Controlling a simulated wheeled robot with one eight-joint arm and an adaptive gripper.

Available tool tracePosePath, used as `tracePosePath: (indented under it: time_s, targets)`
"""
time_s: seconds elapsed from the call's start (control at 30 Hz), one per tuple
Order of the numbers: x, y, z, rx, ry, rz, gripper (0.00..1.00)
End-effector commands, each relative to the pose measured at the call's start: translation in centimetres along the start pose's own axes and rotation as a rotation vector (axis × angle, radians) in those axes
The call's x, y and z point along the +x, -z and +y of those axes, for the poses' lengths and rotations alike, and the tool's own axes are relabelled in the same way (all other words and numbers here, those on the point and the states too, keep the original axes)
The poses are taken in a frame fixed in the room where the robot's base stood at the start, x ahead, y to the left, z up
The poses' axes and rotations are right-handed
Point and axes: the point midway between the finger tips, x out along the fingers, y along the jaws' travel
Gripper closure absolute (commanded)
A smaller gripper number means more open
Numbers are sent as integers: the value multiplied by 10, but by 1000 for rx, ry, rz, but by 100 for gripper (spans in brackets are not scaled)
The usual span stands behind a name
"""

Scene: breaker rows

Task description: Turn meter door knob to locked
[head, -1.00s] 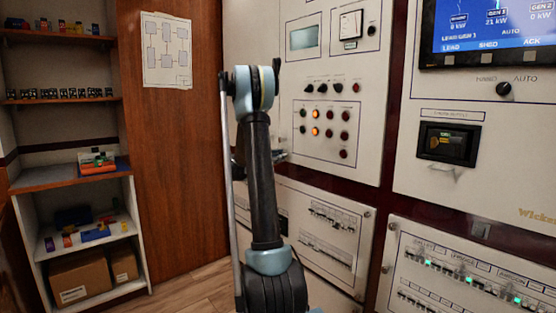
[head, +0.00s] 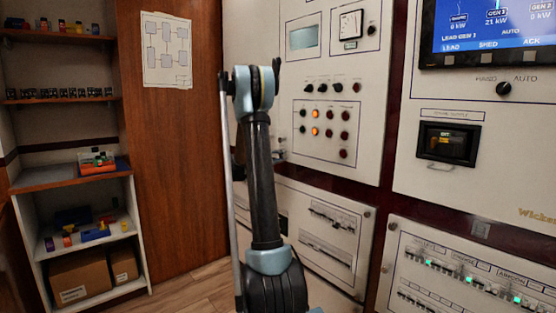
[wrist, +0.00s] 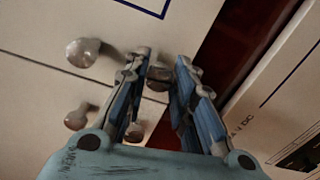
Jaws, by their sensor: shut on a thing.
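My gripper (wrist: 160,82) shows in the wrist view with its two blue-padded fingers on either side of a small round metal knob (wrist: 158,76). It is shut on that knob, which sits near the edge of a pale panel. The fingers hide part of the knob, and I cannot read whether it stands at locked. Other similar knobs sit to the left, one higher (wrist: 83,51) and one lower (wrist: 80,117), with another partly behind the left finger. In the head view my arm hides the gripper and the knob.
The upper pale cabinet panel (head: 325,165) carries lamps and switches; a breaker panel (head: 320,215) lies below it. A dark red strip (wrist: 232,72) runs beside the knob. Shelves (head: 60,180) with small parts stand at the left. Wooden floor shows in front of them.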

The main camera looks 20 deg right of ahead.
Motion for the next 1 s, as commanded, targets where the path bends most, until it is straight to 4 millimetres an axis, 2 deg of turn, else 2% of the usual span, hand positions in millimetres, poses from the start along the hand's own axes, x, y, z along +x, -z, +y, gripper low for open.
tracePosePath:
  time_s: [0.33,0.87,0.9,0.97,1.0]
  targets:
    - [0,-2,-3,141,5,-4,100]
    - [1,-3,-4,167,6,-6,100]
    - [1,-3,-4,167,6,-6,72]
    - [1,-3,-4,166,6,-6,58]
    - [1,-2,-3,166,5,-5,56]
